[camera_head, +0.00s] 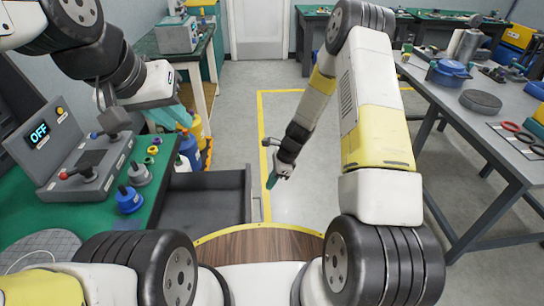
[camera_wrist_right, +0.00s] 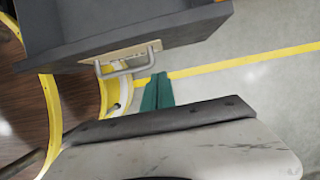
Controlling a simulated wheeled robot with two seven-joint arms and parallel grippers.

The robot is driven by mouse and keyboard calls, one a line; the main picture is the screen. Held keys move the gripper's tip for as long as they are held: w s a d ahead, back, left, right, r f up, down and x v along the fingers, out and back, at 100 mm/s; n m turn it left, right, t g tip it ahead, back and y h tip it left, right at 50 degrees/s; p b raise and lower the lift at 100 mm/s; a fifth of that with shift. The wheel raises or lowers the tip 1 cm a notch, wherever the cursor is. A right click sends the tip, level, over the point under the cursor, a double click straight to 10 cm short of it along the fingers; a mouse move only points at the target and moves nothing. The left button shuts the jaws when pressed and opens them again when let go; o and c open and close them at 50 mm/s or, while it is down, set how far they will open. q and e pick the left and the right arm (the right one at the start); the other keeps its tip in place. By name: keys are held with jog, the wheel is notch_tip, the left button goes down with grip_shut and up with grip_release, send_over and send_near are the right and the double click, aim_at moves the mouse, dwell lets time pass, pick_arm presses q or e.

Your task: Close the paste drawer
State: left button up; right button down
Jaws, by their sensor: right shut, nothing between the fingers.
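The grey paste drawer (camera_head: 208,205) stands pulled out from under the green bench at the left. Its visible inside is dark and looks empty. In the right wrist view its front panel (camera_wrist_right: 190,35) carries a metal handle (camera_wrist_right: 127,68) on a pale plate. My right gripper (camera_head: 272,181) is shut and empty, just right of the drawer's front in the head view. Its teal fingers (camera_wrist_right: 157,90) are together near the handle; whether they touch it is unclear. My left gripper (camera_head: 170,114) is above the bench's far end, partly hidden by its wrist; its opening is unclear.
The green bench (camera_head: 45,215) holds a grey tester (camera_head: 65,150) reading OFF and several small bottles and caps. Larger bottles (camera_head: 190,145) stand beyond the drawer. A grey table (camera_head: 465,115) stands at the right. Yellow-lined floor right of the drawer is clear.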

jog(key=shift+a+f, duration=0.4)
jog(key=shift+a, duration=0.4)
jog(key=shift+a+f, duration=0.35)
jog(key=shift+a, duration=0.5)
jog(key=shift+a+f, duration=0.4)
jog(key=shift+a, duration=0.4)
jog(key=shift+a, duration=0.1)
